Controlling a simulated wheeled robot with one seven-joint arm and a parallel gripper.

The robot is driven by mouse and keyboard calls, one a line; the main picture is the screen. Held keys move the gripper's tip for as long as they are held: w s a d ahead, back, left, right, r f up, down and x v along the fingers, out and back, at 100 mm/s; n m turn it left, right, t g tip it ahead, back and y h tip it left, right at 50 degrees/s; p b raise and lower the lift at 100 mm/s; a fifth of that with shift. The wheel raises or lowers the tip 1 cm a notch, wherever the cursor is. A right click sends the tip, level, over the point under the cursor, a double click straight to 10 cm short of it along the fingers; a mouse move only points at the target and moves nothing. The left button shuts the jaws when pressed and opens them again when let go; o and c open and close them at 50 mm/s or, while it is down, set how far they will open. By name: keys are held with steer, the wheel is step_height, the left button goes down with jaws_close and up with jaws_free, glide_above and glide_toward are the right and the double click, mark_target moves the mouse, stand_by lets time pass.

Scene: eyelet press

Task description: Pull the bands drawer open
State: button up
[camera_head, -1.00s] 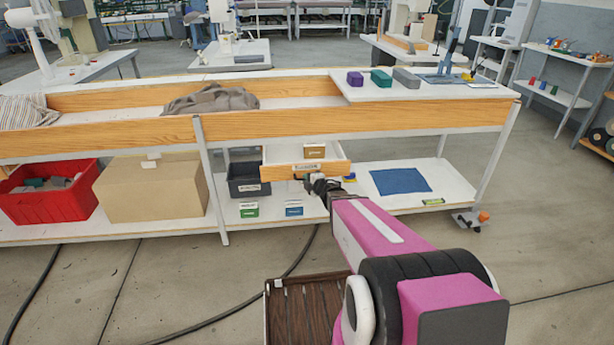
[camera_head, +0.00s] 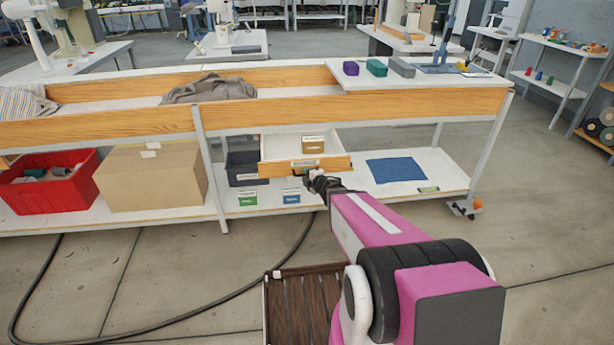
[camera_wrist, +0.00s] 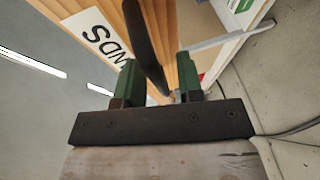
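The bands drawer (camera_head: 337,163) is a wooden-fronted white drawer under the bench, standing out and open, with a small brown box (camera_head: 313,144) inside. In the wrist view, its front (camera_wrist: 167,22) carries a white label (camera_wrist: 98,37) ending in "NDS". A dark bar handle (camera_wrist: 145,42) passes between the green fingers of my gripper (camera_wrist: 157,66). The fingers stand apart, with gaps visible beside the bar; whether either touches it is unclear. In the head view my gripper (camera_head: 312,177) is at the drawer front, partly hidden by my wrist.
A dark bin (camera_head: 243,168) stands left of the drawer; a blue mat (camera_head: 396,169) lies right of it on the lower shelf. Green (camera_head: 248,199) and blue (camera_head: 291,197) cards show below. A cardboard box (camera_head: 152,180) and red crate (camera_head: 45,190) are further left. The floor in front has a cable (camera_head: 140,327).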

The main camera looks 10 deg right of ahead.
steer(key=shift+s, duration=0.1)
steer(key=v, duration=1)
steer(key=shift+s, duration=0.3)
steer(key=shift+d+r, duration=0.15)
steer(key=d+f+m+g+h, duration=0.2)
steer(key=d+m+g+h, duration=0.45)
steer(key=m, duration=0.65)
steer(key=s+a+m+g, duration=0.6)
steer(key=s+m+g, duration=0.2)
steer(key=s, duration=0.2)
steer(key=shift+f+m, duration=0.2)
steer(key=shift+m, duration=0.1)
